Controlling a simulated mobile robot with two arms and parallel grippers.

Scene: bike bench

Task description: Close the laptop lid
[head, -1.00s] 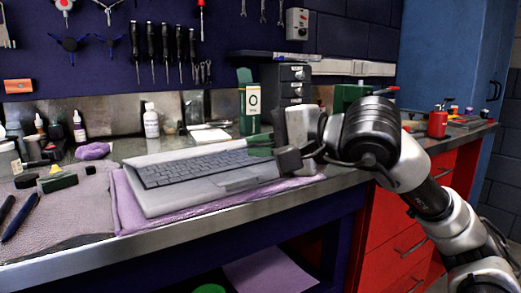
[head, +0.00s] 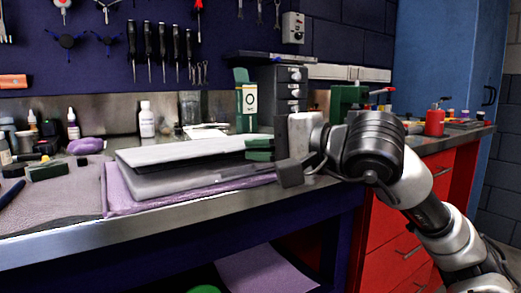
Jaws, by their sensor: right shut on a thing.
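The grey laptop (head: 165,185) lies on a purple cloth on the workbench. Its lid (head: 185,152) is tilted low over the base, with a narrow dark gap between them along the front, and it hides the keyboard. My right gripper (head: 260,149) is at the right end of the laptop, its green-tipped fingers shut on the lid's right edge. The exact contact is small and partly hidden. My left gripper is not in view.
The purple cloth (head: 118,197) reaches the bench's front edge. Behind the laptop stand a white bottle (head: 147,122), a green-and-white box (head: 247,106) and a grey drawer unit (head: 283,88). Small bottles and a purple lump (head: 86,146) lie at left.

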